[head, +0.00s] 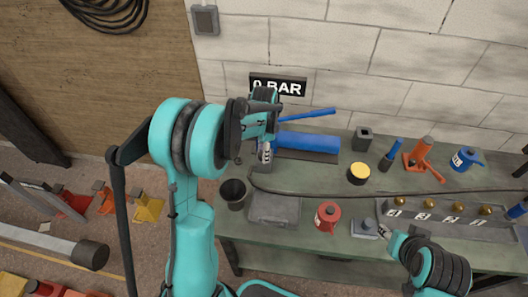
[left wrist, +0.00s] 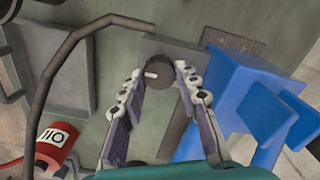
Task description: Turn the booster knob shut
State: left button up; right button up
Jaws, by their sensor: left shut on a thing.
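In the left wrist view the dark round booster knob (left wrist: 155,85), with a white pointer mark, sits on a grey block (left wrist: 175,48). My left gripper (left wrist: 158,72) is shut on the knob, one finger on each side. In the head view my left gripper (head: 265,153) is at the left end of the blue booster (head: 310,140), and the knob is hidden there. The booster's blue body also shows in the left wrist view (left wrist: 250,95). My right gripper (head: 384,230) is beside a small grey block (head: 363,228) at the bench's front; its jaws are too small to read.
A partly hidden "BAR" sign (head: 287,87) is on the wall. The green bench (head: 320,180) also bears a red can (head: 327,215), a yellow-topped pot (head: 358,174), an orange jack (head: 422,155), a dark cup (head: 233,193) and a hose. Brass knobs stand at the right.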

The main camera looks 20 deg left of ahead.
dwell(0.4)
pick_arm(q)
jog(key=o, duration=1.2)
jog(key=shift+c, duration=0.2)
notch_tip(320, 180, up, 12)
jog(key=shift+f, duration=0.1)
